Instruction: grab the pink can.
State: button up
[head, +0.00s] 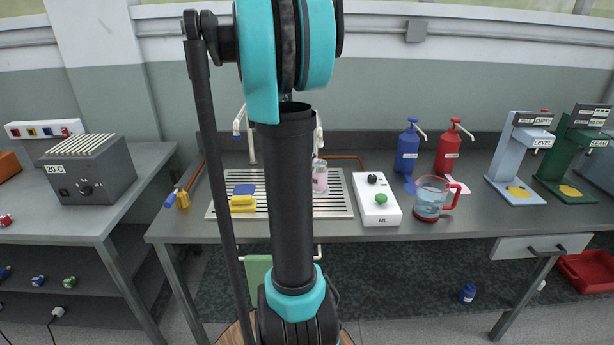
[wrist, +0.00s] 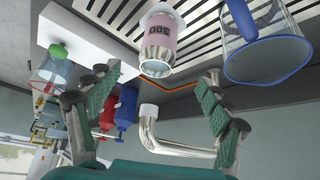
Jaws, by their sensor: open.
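The pink can (head: 320,179) stands on the ribbed steel drainboard (head: 340,207), just right of my arm in the head view. In the wrist view the pink can (wrist: 164,38) shows at top centre, with a silver end and an upside-down "300" label. My gripper (wrist: 152,88) is open and empty, its green-padded fingers wide apart at left and right. The can lies beyond the fingertips, roughly in line with the gap between them, and is not touched. My gripper is hidden behind my arm in the head view.
A blue-rimmed clear vessel (wrist: 254,45) is close to the can at right in the wrist view. A chrome spout (wrist: 165,135) crosses below. A white box with a green button (head: 379,200), red-handled jug (head: 430,199) and yellow sponge (head: 243,204) stand nearby.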

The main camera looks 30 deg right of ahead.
jog(key=x, duration=1.6)
jog(key=shift+s+f, duration=0.1)
jog(key=shift+f, duration=0.25)
jog(key=c, duration=1.8)
jog(key=shift+r, duration=0.2)
